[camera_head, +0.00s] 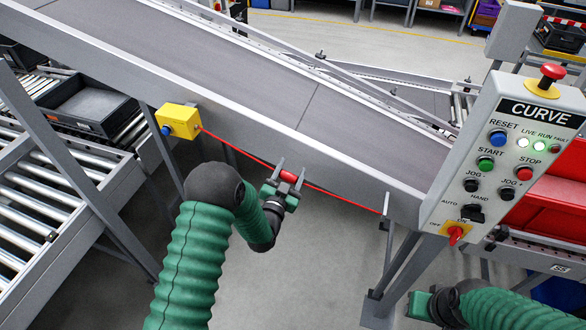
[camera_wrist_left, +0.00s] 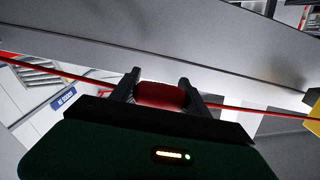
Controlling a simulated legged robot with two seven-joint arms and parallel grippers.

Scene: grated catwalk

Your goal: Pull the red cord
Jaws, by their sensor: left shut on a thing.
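The red cord (camera_head: 338,196) runs below the edge of the conveyor, from a yellow switch box (camera_head: 179,121) on the left to a post on the right. It carries a thicker red grip piece (camera_head: 289,177). My left gripper (camera_head: 291,178) is shut on this piece, with one finger on each side. In the left wrist view the red grip piece (camera_wrist_left: 162,95) sits between the two dark fingers, and the cord (camera_wrist_left: 262,109) leaves to both sides. My right gripper (camera_head: 420,305) is low at the right, away from the cord; its fingers are not clear.
The sloping grey conveyor (camera_head: 290,95) is just behind the cord. A control panel (camera_head: 505,150) labelled CURVE stands at the right, with buttons and a red mushroom knob. A roller track (camera_head: 40,190) with a dark tray (camera_head: 95,105) is at the left. Bare floor lies below the cord.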

